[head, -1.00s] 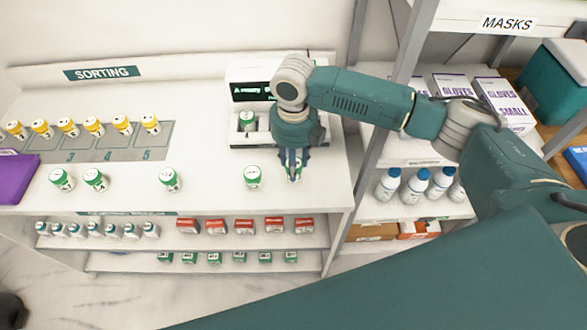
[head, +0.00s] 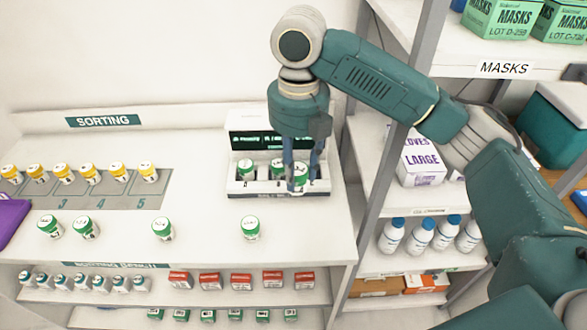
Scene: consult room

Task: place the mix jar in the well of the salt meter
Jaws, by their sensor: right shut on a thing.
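The salt meter (head: 239,188) is a white box with a dark display, at the back right of the white counter. Its front tray holds two green-capped jars, one at the left (head: 246,168) and one in the middle (head: 277,168). My right gripper (head: 301,182) points down at the right part of the tray. It is shut on a green-capped jar (head: 300,173), taken as the mix jar; its label is too small to read. The fingers partly hide this jar, and I cannot tell whether its base touches the well. My left gripper is not in view.
Several green-capped jars stand on the counter; the nearest (head: 250,228) is in front of the meter. A grey numbered rack (head: 107,193) holds yellow-capped jars at the left. A metal shelf post (head: 377,190) stands right of the counter, under my right arm.

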